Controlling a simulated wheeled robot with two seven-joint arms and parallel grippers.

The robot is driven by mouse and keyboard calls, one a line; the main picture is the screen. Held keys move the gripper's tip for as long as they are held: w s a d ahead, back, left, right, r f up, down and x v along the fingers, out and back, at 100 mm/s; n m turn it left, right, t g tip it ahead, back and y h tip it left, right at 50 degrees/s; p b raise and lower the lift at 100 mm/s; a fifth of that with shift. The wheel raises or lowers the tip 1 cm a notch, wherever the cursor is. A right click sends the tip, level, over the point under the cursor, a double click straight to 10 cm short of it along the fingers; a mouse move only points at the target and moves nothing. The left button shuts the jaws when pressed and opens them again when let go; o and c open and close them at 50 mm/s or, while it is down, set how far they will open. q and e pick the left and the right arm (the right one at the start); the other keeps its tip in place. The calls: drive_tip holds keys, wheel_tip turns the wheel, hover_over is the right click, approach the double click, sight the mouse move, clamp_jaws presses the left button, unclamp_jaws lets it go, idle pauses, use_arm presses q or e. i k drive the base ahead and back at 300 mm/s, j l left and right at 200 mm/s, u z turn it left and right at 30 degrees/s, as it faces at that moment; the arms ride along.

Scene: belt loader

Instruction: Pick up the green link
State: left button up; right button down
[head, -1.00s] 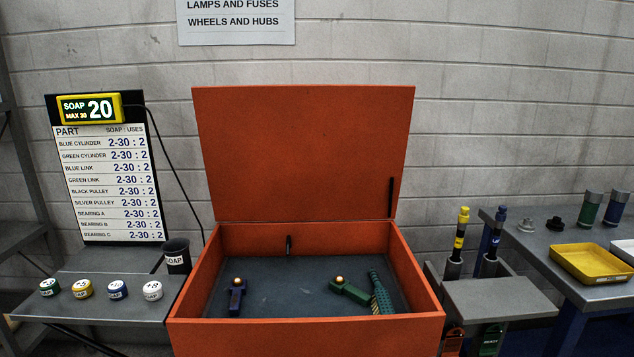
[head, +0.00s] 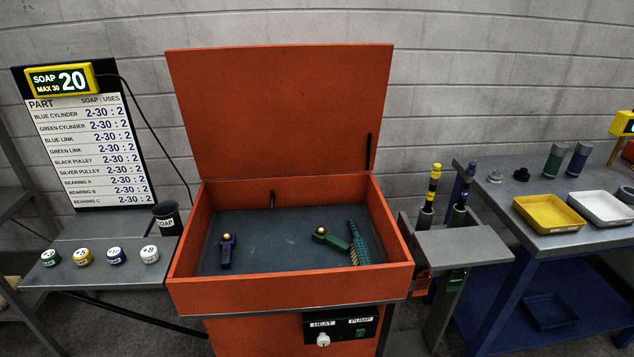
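The green link (head: 333,240) lies on the dark floor of the open orange washer box (head: 290,290), right of the middle, with a small copper-coloured ball-like tip at its left end. A textured green brush-like piece (head: 359,243) lies beside its right end; I cannot tell whether they touch. A blue link (head: 227,252) with a similar tip lies in the left part of the box. Neither of my grippers shows in the head view.
The orange lid (head: 280,110) stands open behind the box. At left, a shelf holds several labelled knobs, a SOAP cup (head: 167,217) and a sign reading SOAP 20. At right, a bench holds a yellow tray (head: 548,213) and a white tray (head: 601,207).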

sight(343, 247)
drive_tip(key=i+l, duration=0.15)
drive_tip(key=l, duration=0.2)
drive_tip(key=i+l, duration=0.15)
drive_tip(key=l, duration=0.2)
drive_tip(key=i+l+u, duration=0.1)
drive_tip(key=l, duration=0.3)
drive_tip(key=i, duration=0.05)
